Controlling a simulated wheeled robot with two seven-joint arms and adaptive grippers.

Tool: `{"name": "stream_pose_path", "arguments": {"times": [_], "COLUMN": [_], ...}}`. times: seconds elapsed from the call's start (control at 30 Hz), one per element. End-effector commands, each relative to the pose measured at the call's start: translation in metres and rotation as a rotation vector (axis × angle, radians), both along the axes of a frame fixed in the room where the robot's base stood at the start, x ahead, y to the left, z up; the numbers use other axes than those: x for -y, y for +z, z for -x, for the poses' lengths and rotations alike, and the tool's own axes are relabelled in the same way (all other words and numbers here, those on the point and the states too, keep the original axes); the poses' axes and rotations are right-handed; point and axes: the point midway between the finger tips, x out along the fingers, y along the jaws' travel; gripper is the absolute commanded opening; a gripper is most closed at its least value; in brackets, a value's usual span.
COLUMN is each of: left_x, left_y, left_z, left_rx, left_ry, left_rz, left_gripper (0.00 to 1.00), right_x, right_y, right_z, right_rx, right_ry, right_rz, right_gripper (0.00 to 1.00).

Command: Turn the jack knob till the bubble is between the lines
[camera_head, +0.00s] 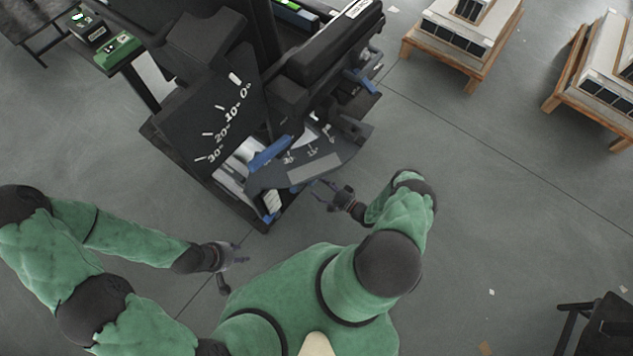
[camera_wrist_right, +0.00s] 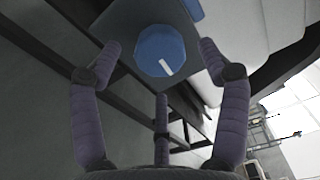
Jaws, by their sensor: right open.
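A round blue knob (camera_wrist_right: 160,51) with a white mark shows in the right wrist view, on the underside of a dark plate. My right gripper (camera_wrist_right: 160,66) is open, its three fingers spread around and below the knob, apparently not touching it. In the head view my right gripper (camera_head: 322,192) is at the near right edge of the dark machine (camera_head: 185,112). A bright green strip (camera_head: 292,6) at the machine's top may be the level; no bubble or lines can be made out. My left gripper (camera_head: 238,256) hangs over bare floor, apart from the machine, too small to judge.
The machine has angle scales and blue parts (camera_head: 270,153). A green box (camera_head: 117,51) stands on its left. Wooden pallets (camera_head: 472,70) with white units stand at the right. A dark stand (camera_head: 605,325) is at bottom right.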

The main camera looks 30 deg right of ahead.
Motion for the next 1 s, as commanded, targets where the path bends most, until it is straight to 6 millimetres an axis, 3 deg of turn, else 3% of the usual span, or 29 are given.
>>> {"name": "stream_pose_path", "arguments": {"times": [0.2, 0.43, 0.6, 1.0], "left_x": [0.000, 0.000, 0.000, 0.000], "left_y": [0.000, 0.000, 0.000, 0.000], "left_z": [0.000, 0.000, 0.000, 0.000], "left_rx": [0.000, 0.000, 0.000, 0.000], "left_ry": [0.000, 0.000, 0.000, 0.000], "left_rz": [0.000, 0.000, 0.000, 0.000], "left_gripper": [0.40, 0.40, 0.40, 0.40], "right_x": [0.018, 0.031, 0.034, 0.034], "right_y": [0.000, 0.000, 0.000, 0.000], "right_z": [0.042, 0.074, 0.083, 0.084], "right_rx": [-0.002, -0.001, 0.000, 0.000], "right_ry": [-0.004, -0.003, -0.001, 0.001], "right_rz": [-0.001, -0.002, -0.001, -0.001], "right_gripper": [0.76, 0.76, 0.76, 0.76]}}
